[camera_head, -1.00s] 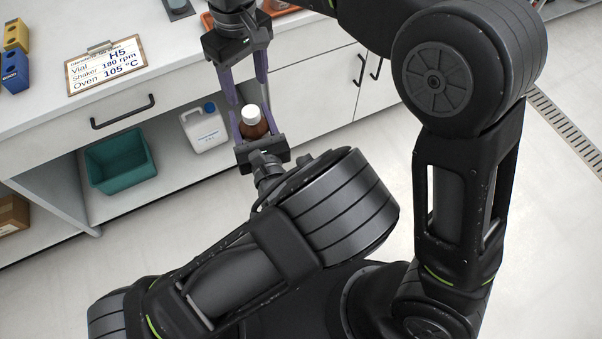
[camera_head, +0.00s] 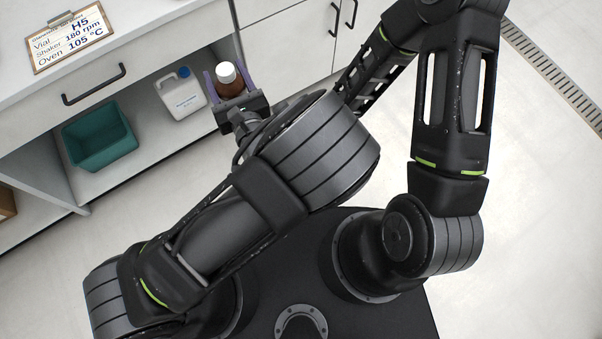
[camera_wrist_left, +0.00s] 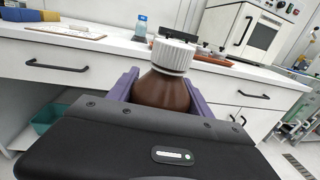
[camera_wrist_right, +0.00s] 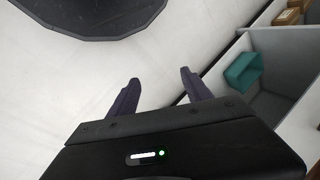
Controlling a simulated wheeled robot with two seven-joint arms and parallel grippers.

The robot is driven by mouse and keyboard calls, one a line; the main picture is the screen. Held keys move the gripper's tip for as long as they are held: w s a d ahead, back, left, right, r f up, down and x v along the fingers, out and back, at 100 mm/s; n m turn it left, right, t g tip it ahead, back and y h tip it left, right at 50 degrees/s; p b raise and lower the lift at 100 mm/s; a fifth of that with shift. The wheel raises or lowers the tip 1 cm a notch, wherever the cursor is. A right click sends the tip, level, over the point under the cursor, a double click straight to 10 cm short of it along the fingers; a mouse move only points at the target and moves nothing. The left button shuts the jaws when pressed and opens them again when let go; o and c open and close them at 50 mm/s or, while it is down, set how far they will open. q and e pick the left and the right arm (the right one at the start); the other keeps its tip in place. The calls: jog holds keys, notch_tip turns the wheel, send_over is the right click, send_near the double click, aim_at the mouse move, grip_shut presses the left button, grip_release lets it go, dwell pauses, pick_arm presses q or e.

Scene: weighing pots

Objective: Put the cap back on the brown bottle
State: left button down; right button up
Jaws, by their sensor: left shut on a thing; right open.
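The brown bottle (camera_head: 229,88) is upright between the purple fingers of my left gripper (camera_head: 229,79), which is shut on its body. The white ribbed cap (camera_head: 226,72) sits on top of the bottle's neck. In the left wrist view the cap (camera_wrist_left: 172,55) looks level on the brown bottle (camera_wrist_left: 161,92); I cannot tell how tightly it is seated. My right gripper (camera_wrist_right: 160,87) is open and empty in the right wrist view, away from the bottle. Its fingers do not show in the head view.
A white counter (camera_head: 145,22) with a clipboard (camera_head: 68,40) runs along the back. Below it, a teal bin (camera_head: 100,137) and a white jug with a blue cap (camera_head: 180,95) stand on the open shelf. The floor (camera_head: 530,200) at right is clear.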

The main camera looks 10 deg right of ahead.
jog(key=s+d+f, duration=0.1)
jog(key=s+f, duration=0.2)
jog(key=s, duration=0.4)
pick_arm(q)
jog(key=shift+r, duration=0.1)
jog(key=s+a+r+n+g+y, duration=0.2)
jog(key=a+n+g+y, duration=0.4)
jog(key=a, duration=0.9)
jog(key=n+y, duration=0.2)
jog(key=y, duration=0.2)
jog(key=shift+a+g+y, duration=0.25)
jog(key=shift+g+y, duration=0.05)
jog(key=shift+y, duration=0.1)
pick_arm(e)
jog(key=shift+c, duration=0.2)
